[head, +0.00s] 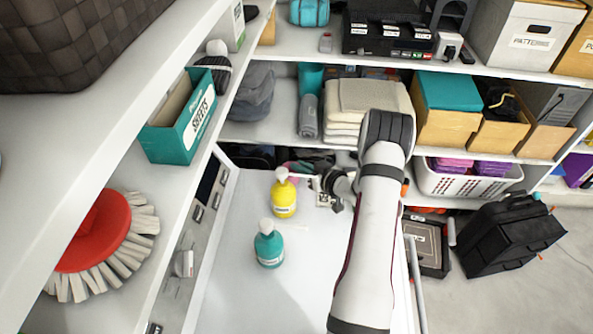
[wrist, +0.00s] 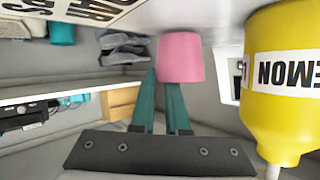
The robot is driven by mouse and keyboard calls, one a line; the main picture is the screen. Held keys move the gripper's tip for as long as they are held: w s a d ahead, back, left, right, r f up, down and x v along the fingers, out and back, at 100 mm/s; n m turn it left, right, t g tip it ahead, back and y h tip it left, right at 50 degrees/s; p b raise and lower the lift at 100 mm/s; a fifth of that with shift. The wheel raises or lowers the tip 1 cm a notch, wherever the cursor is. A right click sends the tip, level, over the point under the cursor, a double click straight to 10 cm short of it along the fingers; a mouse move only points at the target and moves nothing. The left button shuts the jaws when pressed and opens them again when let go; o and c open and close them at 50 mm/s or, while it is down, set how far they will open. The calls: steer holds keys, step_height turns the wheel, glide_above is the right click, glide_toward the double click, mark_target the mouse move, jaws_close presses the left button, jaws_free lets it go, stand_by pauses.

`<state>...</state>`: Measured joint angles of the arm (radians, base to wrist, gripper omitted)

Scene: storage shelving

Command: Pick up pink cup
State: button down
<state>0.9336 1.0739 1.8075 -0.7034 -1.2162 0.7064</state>
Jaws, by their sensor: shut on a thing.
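The pink cup (wrist: 181,57) is at the tips of my gripper's teal fingers (wrist: 162,82) in the wrist view. My gripper is shut on it, with the fingers close together and one partly behind the cup. In the head view, the pink cup (head: 297,168) shows only in part, behind the yellow pump bottle. My gripper (head: 314,178) reaches left towards it from the arm, and its fingertips are hard to make out there.
A yellow pump bottle (head: 284,198) labelled lemon stands close by; it also fills the right of the wrist view (wrist: 285,85). A teal pump bottle (head: 268,246) stands nearer on the white surface (head: 300,290). Shelves with folded towels (head: 365,105) rise behind.

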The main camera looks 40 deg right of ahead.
step_height(320, 180, up, 7)
steer(key=w+d, duration=0.2)
steer(key=d, duration=1.7)
steer(key=shift+d+f, duration=0.2)
steer(key=shift+d, duration=0.05)
